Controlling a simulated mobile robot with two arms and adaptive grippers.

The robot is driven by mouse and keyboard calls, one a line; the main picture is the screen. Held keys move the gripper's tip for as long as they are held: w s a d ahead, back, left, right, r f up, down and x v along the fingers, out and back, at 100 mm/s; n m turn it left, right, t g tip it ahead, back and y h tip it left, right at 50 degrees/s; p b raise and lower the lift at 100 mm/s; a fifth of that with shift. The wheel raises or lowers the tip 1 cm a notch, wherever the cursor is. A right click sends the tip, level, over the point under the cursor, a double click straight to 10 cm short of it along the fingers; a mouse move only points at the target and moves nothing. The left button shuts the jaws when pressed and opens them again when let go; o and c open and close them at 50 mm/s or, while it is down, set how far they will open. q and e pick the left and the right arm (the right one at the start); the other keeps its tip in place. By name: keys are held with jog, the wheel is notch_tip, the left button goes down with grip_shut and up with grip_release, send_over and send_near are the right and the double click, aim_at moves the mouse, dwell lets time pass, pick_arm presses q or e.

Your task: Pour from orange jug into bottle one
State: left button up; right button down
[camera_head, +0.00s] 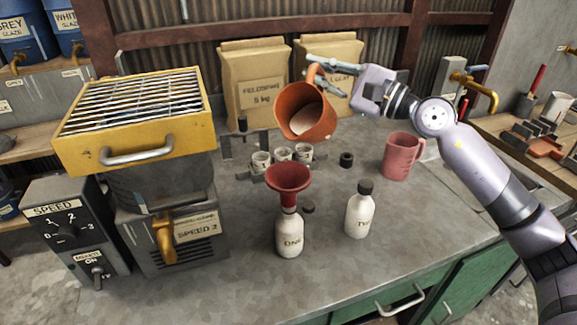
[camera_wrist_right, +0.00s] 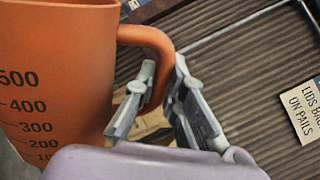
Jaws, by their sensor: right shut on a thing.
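The orange jug (camera_head: 290,124) is held in the air, tilted with its mouth toward the head camera, and something pale shows inside. My right gripper (camera_head: 326,78) is shut on its handle; the right wrist view shows the fingers (camera_wrist_right: 160,95) around the handle and measuring marks on the jug (camera_wrist_right: 60,80). Bottle one (camera_head: 290,238), white and labelled ONE, stands upright on the bench below the jug. A dark red funnel (camera_head: 289,181) sits in its neck. The jug is above and slightly right of the funnel, apart from it. My left gripper is out of view.
A capped white bottle (camera_head: 359,214) stands right of bottle one. A pink jug (camera_head: 398,157) is farther right. Small cups (camera_head: 262,160) and a black lid (camera_head: 309,208) are near the funnel. A yellow sieve machine (camera_head: 135,140) fills the left. Paper sacks (camera_head: 253,75) stand behind.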

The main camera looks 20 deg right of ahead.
aim_at(318, 101)
jog(key=m+p, duration=0.2)
jog(key=p, duration=0.1)
jog(key=f+m+h+p, duration=0.1)
jog(key=m, duration=0.1)
jog(key=shift+w+d+f+p, duration=0.1)
jog(key=shift+w+d+p, duration=0.2)
jog(key=shift+w+d, duration=0.1)
jog(key=shift+w+d+f+m+p, duration=0.1)
jog(key=shift+f+m+p, duration=0.2)
jog(key=shift+m, duration=0.1)
jog(key=shift+f+m, duration=0.15)
jog(key=shift+m, duration=0.15)
jog(key=shift+w+f, duration=0.1)
jog(key=shift+f, duration=0.1)
jog(key=shift+f+m+p, duration=0.1)
jog(key=shift+m+p, duration=0.2)
jog(key=shift+p, duration=0.2)
jog(key=f+m+p, duration=0.2)
jog(key=p, duration=0.1)
jog(key=f+m+h+p, duration=0.1)
jog(key=f+m, duration=0.1)
jog(key=shift+s+a, duration=0.35)
jog(key=shift+s, duration=0.05)
jog(key=shift+f+m+g, duration=0.3)
jog(key=shift+r, duration=0.1)
